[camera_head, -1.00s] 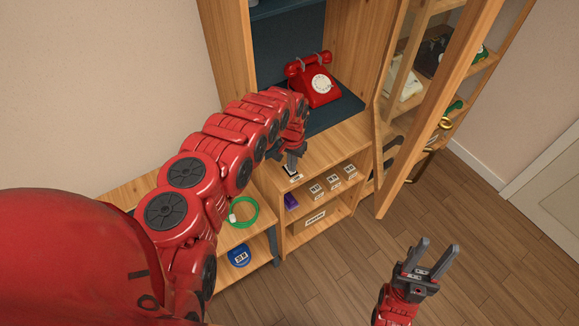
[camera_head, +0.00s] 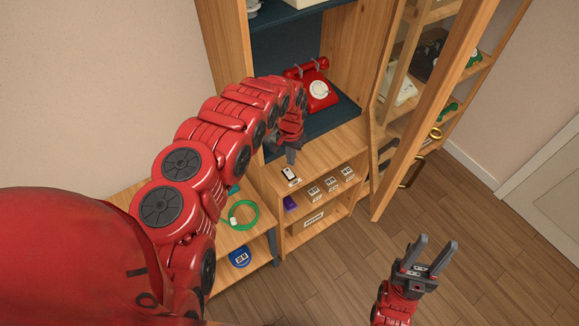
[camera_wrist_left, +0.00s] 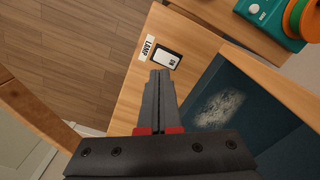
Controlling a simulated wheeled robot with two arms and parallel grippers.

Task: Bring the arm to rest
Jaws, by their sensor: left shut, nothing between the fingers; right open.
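My left arm comes in from the left in the head view, and its gripper (camera_head: 291,156) hangs above the wooden ledge in front of the dark shelf. In the left wrist view its fingers (camera_wrist_left: 160,75) are together with nothing between them. Just beyond the fingertips lies a small white and black switch (camera_wrist_left: 168,59) beside a label reading LAMP (camera_wrist_left: 146,48). The switch also shows on the ledge in the head view (camera_head: 289,174). My right gripper (camera_head: 434,252) is open and empty over the floor at the lower right.
A red dial phone (camera_head: 318,92) stands on the dark shelf (camera_head: 340,113). An open wooden glazed door (camera_head: 428,110) stands at the right. A green coil (camera_head: 241,214) and a blue device (camera_head: 239,257) lie on the lower bench. The floor at right is clear.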

